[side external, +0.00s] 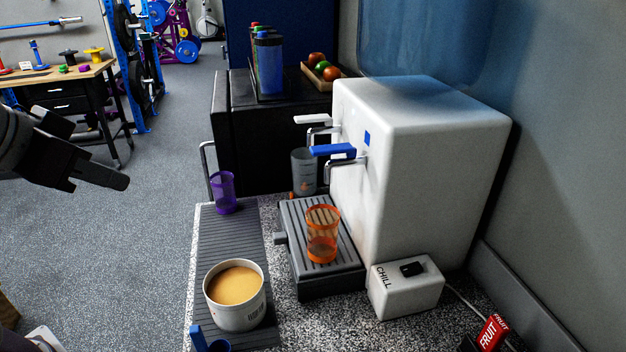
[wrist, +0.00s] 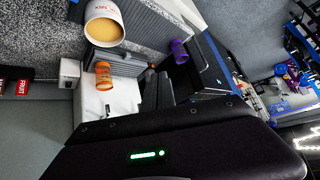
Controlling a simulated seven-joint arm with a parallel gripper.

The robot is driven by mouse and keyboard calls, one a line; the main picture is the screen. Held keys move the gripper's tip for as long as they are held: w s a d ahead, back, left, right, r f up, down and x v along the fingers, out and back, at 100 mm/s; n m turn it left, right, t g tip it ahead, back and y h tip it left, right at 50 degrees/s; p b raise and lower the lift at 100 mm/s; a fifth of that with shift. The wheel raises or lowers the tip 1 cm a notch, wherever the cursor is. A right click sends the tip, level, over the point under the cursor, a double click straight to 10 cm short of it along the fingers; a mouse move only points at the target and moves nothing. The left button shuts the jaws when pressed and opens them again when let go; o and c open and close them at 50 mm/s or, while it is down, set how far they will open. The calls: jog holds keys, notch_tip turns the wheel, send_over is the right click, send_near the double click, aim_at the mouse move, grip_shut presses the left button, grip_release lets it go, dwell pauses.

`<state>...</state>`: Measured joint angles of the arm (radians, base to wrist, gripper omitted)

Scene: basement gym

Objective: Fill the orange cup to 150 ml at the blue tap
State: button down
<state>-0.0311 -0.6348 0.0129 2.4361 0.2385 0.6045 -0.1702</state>
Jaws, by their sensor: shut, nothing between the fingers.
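The orange cup (side external: 322,235) is see-through and stands upright on the grey ribbed drip tray (side external: 288,220), in front of the white dispenser (side external: 425,150). The blue tap (side external: 332,151) has a flat blue lever and sits on the dispenser's front, above the cup. I cannot tell the level in the cup. The cup also shows in the wrist view (wrist: 104,75). My gripper (side external: 122,182) is shut and empty in the air at the left, well away from the cup and tap.
A white tub of tan contents (side external: 235,312) and a purple cup (side external: 223,192) stand on the dark ribbed mat (side external: 225,240). A grey clear cup (side external: 303,171) stands behind the blue tap, near a white-levered tap (side external: 313,120). A CHILL switch box (side external: 405,288) sits right of the tray.

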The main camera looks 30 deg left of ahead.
jog(key=w+r+m+t+h, duration=0.1)
jog(key=w+r+m+t, duration=0.1)
jog(key=w+r+t, duration=0.45)
jog(key=w+r+m+t+h, duration=0.1)
jog(key=w+r+h, duration=0.15)
jog(key=w, duration=0.75)
jog(key=d+f+m+g+h, duration=0.2)
jog(key=d+m+g+h, duration=0.3)
jog(key=d+h, duration=0.4)
jog(key=shift+s+d+f+m, duration=0.2)
jog(key=shift+s+d+m, duration=0.05)
jog(key=shift+m, duration=0.65)
send_over(332, 149)
jog(key=s+a, duration=0.3)
jog(key=a, duration=0.1)
notch_tip(332, 149, down, 2)
jog(key=shift+w+d+f, duration=0.1)
jog(key=shift+d+f, duration=0.05)
jog(key=shift+f, duration=0.95)
jog(key=shift+w+d+f, duration=0.1)
jog(key=shift+f, duration=1)
